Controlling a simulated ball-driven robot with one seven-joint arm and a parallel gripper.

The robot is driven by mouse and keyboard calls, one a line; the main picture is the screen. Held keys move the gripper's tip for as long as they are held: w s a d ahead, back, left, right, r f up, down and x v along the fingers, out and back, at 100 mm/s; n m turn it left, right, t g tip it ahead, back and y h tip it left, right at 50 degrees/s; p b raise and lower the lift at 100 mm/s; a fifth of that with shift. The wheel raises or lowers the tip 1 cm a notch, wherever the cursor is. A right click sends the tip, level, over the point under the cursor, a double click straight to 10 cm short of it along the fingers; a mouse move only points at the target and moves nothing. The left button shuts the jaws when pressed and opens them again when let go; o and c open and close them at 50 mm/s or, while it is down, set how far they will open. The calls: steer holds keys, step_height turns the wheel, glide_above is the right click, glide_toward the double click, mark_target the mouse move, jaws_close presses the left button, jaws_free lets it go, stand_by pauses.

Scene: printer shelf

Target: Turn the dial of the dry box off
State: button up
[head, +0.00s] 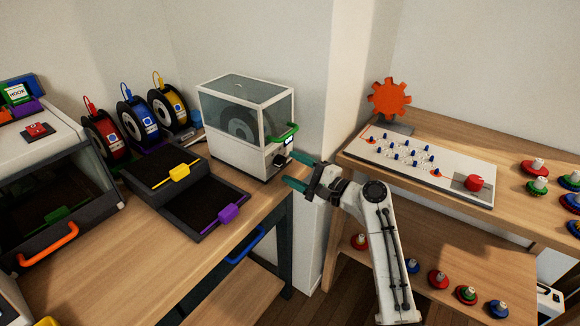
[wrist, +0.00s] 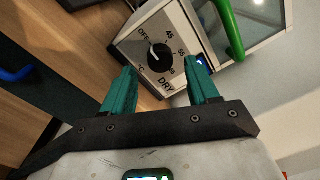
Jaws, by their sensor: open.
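The dry box (head: 232,148) is a white case with a clear upper part and a spool inside, standing on the wooden bench. Its black round dial (wrist: 160,58) is on the front panel, which is marked OFF, 45, 55, a partly unclear number and DRY. A small pale mark shows on the knob, but I cannot tell its exact setting. In the head view the dial (head: 279,160) is small and dark. My gripper (head: 297,173) is open, its teal fingers facing the dial. In the wrist view the fingertips (wrist: 160,68) are on either side of the dial, apparently short of it.
A green handle (head: 287,132) sticks out above the dial, near my fingers. A white pegboard (head: 425,160) lies on the right bench.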

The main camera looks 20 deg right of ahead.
steer(key=v, duration=0.8)
steer(key=shift+s+d, duration=0.2)
steer(key=shift+s, duration=0.15)
steer(key=s+a+f+n+g+h+p, duration=0.35)
steer(key=s+f+n+g, duration=0.5)
steer(key=s+f, duration=0.75)
steer(key=s+d+r+n+g+h+p, duration=0.1)
steer(key=s+d+n+g+h, duration=0.1)
steer(key=s, duration=1)
steer(key=s+d+n+g+h+p, duration=0.1)
steer(key=s+d+n+g+h, duration=0.2)
steer(key=s, duration=0.9)
steer(key=shift+r+n+g+h, duration=0.35)
steer(key=shift+n+g+h, duration=0.1)
steer(key=shift+n+h, duration=0.65)
steer(key=shift+s, duration=0.1)
